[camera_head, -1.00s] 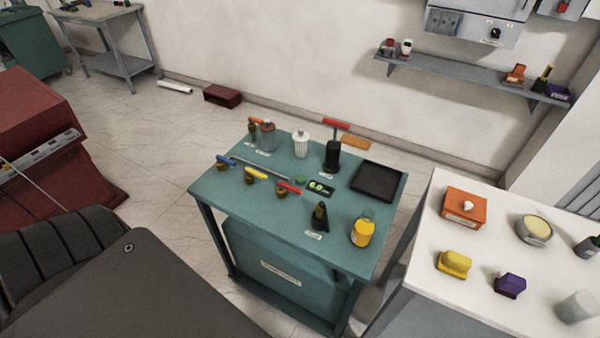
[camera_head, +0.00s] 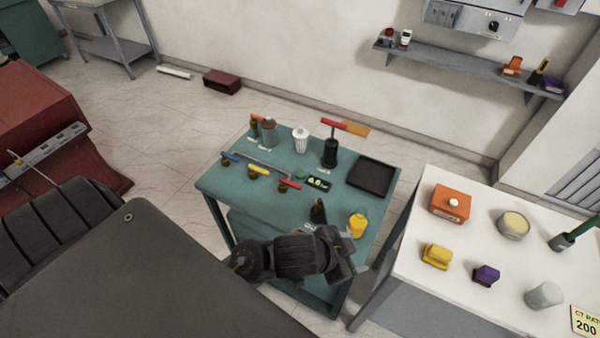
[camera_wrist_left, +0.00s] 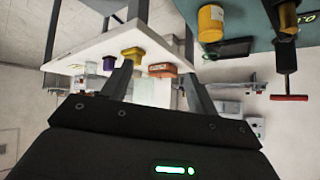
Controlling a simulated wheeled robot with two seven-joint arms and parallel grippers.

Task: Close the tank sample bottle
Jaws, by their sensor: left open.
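A yellow cylinder also shows at the top of the left wrist view (camera_wrist_left: 210,24). My left gripper (camera_head: 348,252) is over the table's near edge, just in front of the yellow bottle. Its fingers (camera_wrist_left: 158,80) stand apart with nothing held between them. My right gripper does not show.
The green table also holds a black pump-like tool with a red handle (camera_head: 330,150), a black tray (camera_head: 372,177), a white jar (camera_head: 300,139) and several coloured-handled items. A white table (camera_head: 470,285) at right carries orange, yellow and purple objects. A gap separates the tables.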

